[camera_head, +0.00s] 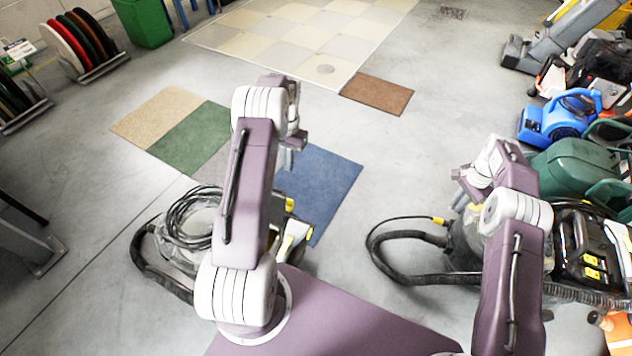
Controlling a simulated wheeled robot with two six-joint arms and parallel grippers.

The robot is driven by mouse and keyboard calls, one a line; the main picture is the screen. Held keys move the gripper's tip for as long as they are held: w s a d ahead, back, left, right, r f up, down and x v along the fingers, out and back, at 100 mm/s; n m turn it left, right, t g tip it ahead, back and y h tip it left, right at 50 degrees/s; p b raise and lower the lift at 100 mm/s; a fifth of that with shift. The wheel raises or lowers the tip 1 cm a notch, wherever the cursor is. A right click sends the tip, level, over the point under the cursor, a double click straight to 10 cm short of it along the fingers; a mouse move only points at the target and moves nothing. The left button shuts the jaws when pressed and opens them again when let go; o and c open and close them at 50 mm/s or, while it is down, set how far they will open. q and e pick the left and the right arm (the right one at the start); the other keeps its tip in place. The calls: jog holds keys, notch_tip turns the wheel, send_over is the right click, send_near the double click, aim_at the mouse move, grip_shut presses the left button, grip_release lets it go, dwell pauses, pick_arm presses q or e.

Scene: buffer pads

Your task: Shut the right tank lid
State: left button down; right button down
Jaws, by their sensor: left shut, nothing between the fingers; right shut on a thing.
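A floor-cleaning machine with a grey tank (466,238) and a black hose (405,272) stands at the right, partly behind my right arm. My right gripper (462,197) is at the top of this tank, shut on a part there. The wrist and the small size hide the part, and I cannot tell the lid's angle. My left gripper (286,160) is shut and empty, above the blue carpet tile (325,185). A second machine with a coiled hose (192,222) stands at the left, partly hidden by my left arm.
Several machines crowd the right side, including a blue blower (560,120) and a green machine (572,170). Flat carpet tiles, such as the green one (190,140), lie ahead. A green bin (145,22) stands far left. Bare floor (420,160) lies between my arms.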

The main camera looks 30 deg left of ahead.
pick_arm(q)
notch_tip(320, 180, down, 8)
jog(key=s+r+b, duration=0.1)
jog(key=s+b, duration=0.1)
jog(key=b, duration=0.1)
jog(key=s+r, duration=0.2)
jog(key=shift+s+d+b, duration=0.1)
jog(key=shift+s+b, duration=0.25)
jog(key=shift+s, duration=0.05)
